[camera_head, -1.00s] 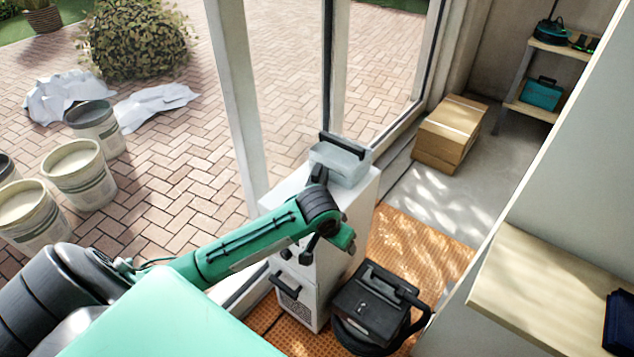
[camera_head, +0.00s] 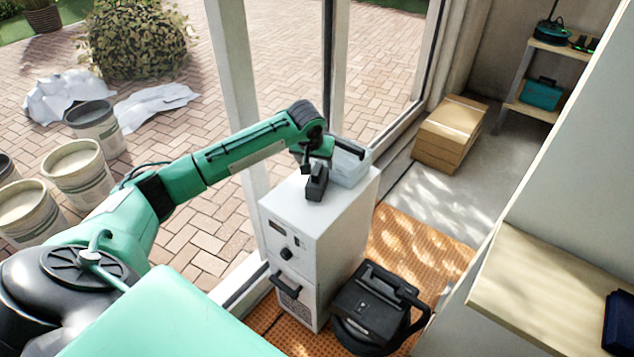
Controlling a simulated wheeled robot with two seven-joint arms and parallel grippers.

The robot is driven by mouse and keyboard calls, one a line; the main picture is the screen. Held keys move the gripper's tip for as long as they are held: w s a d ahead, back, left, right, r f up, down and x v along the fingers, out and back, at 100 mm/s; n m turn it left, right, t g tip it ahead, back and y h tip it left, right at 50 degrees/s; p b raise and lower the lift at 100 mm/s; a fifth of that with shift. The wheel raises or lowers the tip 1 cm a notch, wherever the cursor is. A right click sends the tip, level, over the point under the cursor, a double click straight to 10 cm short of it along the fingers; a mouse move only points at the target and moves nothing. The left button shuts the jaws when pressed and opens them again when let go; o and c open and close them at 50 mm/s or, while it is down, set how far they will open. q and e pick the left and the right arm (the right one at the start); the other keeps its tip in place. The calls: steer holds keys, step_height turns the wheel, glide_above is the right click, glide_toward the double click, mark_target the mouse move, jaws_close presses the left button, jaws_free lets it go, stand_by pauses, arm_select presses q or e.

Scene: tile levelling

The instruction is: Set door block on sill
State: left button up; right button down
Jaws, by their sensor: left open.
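The pale sill (camera_head: 243,290) of the glazed door frame runs along the left side of the cabinet, partly hidden by my arm and the cabinet. My right gripper is not in view.
A clear-grey tub (camera_head: 352,168) with a black handle sits on the cabinet beside my gripper. A black case (camera_head: 368,300) stands on the orange mat (camera_head: 420,240). A cardboard box (camera_head: 448,133) lies by the frame. A white post (camera_head: 232,90) stands close to my arm.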

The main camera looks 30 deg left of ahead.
mark_target(317, 169)
arm_select(q)
steer(key=x, duration=0.8)
steer(key=shift+w+f+p, duration=0.15)
steer(key=shift+f+p, duration=0.15)
steer(key=shift+c, duration=0.2)
steer(key=c, duration=1.4)
steer(key=shift+r, duration=0.1)
jaws_close()
